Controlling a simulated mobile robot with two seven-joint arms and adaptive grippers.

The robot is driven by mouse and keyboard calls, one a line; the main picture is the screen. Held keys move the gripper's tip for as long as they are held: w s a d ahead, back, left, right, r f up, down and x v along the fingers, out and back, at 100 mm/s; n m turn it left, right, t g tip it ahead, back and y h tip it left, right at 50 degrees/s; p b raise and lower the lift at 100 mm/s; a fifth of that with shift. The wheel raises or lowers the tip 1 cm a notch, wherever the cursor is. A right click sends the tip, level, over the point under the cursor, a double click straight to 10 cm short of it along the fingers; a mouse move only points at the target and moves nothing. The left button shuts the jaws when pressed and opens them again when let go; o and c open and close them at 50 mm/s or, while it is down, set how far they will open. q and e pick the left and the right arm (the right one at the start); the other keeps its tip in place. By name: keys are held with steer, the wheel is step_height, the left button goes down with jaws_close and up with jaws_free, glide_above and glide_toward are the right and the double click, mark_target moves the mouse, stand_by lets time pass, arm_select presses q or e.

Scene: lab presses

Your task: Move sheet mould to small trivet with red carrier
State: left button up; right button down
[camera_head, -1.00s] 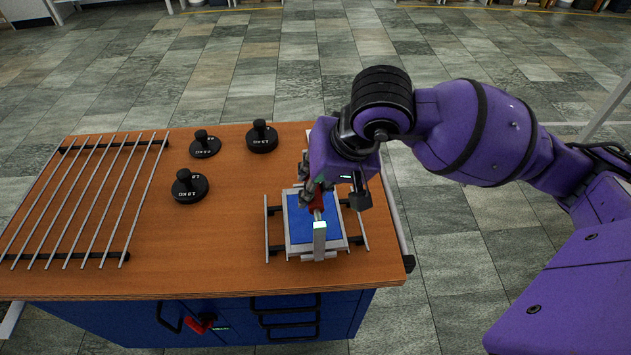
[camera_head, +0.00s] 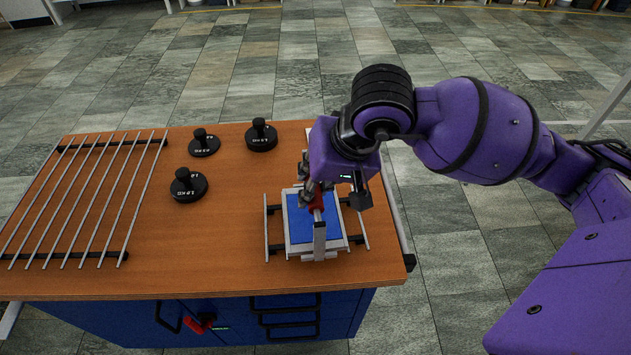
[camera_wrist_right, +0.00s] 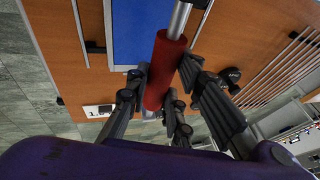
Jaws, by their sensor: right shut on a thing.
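The sheet mould (camera_head: 296,232), a flat grey frame with a blue face, lies on the small trivet (camera_head: 267,232) at the right end of the table. The red carrier (camera_head: 317,203) stands over the mould, its metal bracket (camera_head: 320,240) reaching toward the near edge. My right gripper (camera_head: 316,190) is shut on the carrier's red handle. In the right wrist view the fingers (camera_wrist_right: 168,92) close around the red handle (camera_wrist_right: 164,72), with the blue mould (camera_wrist_right: 130,35) beside it. Whether the carrier's hooks engage the mould is hidden. My left gripper is out of view.
A larger rod trivet (camera_head: 80,205) covers the table's left side. Three black weights stand mid-table: one at the front (camera_head: 188,185), one behind (camera_head: 204,145) and one at the back right (camera_head: 261,136). A blue cabinet (camera_head: 240,322) is below.

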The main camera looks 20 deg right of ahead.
steer(key=shift+r+p, duration=0.4)
steer(key=shift+r, duration=0.95)
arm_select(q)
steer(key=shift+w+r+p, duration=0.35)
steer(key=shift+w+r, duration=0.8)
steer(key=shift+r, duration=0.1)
arm_select(e)
steer(key=shift+r, duration=0.95)
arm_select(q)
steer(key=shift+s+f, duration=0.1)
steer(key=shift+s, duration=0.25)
arm_select(e)
steer(key=shift+n, duration=0.3)
steer(key=shift+s+r+n, duration=0.1)
steer(key=shift+r+n, duration=0.05)
steer(key=shift+n, duration=0.25)
arm_select(q)
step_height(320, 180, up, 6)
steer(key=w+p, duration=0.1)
steer(key=p, duration=0.5)
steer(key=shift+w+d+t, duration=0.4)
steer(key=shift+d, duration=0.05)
arm_select(e)
step_height(320, 180, up, 9)
steer(key=s+d+n+g+y, duration=0.1)
steer(key=s+d+n, duration=0.1)
steer(key=shift+s+d, duration=0.15)
steer(key=shift+s, duration=0.2)
